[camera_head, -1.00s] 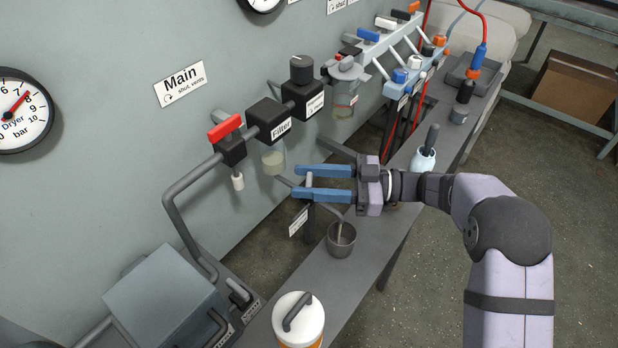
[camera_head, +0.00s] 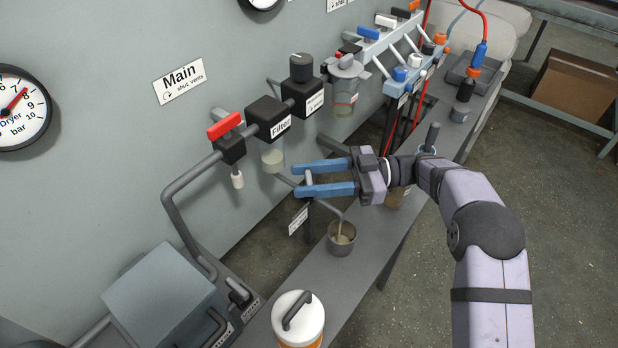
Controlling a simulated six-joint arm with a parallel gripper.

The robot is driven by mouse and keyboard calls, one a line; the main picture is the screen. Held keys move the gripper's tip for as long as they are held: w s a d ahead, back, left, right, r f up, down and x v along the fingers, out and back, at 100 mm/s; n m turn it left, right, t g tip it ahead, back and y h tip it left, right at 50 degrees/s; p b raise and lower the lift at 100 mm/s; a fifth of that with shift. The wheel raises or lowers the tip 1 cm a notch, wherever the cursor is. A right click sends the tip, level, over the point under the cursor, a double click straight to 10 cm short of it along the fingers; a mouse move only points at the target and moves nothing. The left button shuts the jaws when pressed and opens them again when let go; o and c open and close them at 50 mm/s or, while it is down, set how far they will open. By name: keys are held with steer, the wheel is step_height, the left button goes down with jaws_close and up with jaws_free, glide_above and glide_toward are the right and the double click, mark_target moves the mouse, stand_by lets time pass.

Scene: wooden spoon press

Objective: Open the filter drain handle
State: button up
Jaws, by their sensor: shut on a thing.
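The black filter block (camera_head: 268,117), labelled "Filter", is on the wall pipe with a clear bowl (camera_head: 272,158) below it holding pale liquid. A thin grey drain pipe (camera_head: 333,210) runs from under the bowl and bends down into a metal cup (camera_head: 341,246). The grey drain handle (camera_head: 309,179) stands up on this pipe. My gripper (camera_head: 308,180), with blue fingers, is shut on the handle, one finger on either side. The lower part of the handle is partly hidden by the near finger. Pale liquid shows in the cup.
A red-handled valve (camera_head: 226,126) is left of the filter, and a black knob (camera_head: 302,67) right of it. A white-lidded container (camera_head: 298,318) stands on the bench in front. A manifold (camera_head: 400,80) is at the back.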

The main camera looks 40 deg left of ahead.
mark_target(309, 177)
steer(key=o, duration=1.1)
steer(key=shift+c, duration=0.2)
steer(key=shift+r, duration=0.1)
step_height(309, 177, up, 10)
